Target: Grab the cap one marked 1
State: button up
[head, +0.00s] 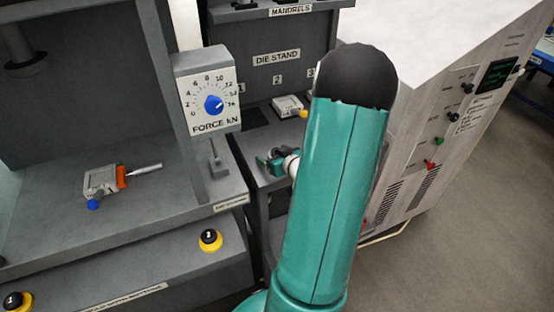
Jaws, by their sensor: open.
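No cap that I can clearly read as marked 1 shows. Two black round caps on yellow collars sit on the front ledge of the press. One cap (210,235) is near the middle and another cap (14,299) is at the lower left corner. Each carries a small white mark that is too small to read surely. My gripper (266,160) is small and partly hidden behind my teal arm. It is open over the grey die stand (263,181), right of the press and apart from both caps. I see nothing between its fingers.
A grey block (100,181) with blue and orange parts lies on the press bed. A force dial (210,100) stands above the bed's right edge. A pale block (287,104) with a yellow knob sits on the die stand. A control cabinet (440,130) fills the right.

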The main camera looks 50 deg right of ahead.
jog(key=c, duration=1.3)
jog(key=shift+o, duration=0.2)
jog(key=shift+r, duration=0.1)
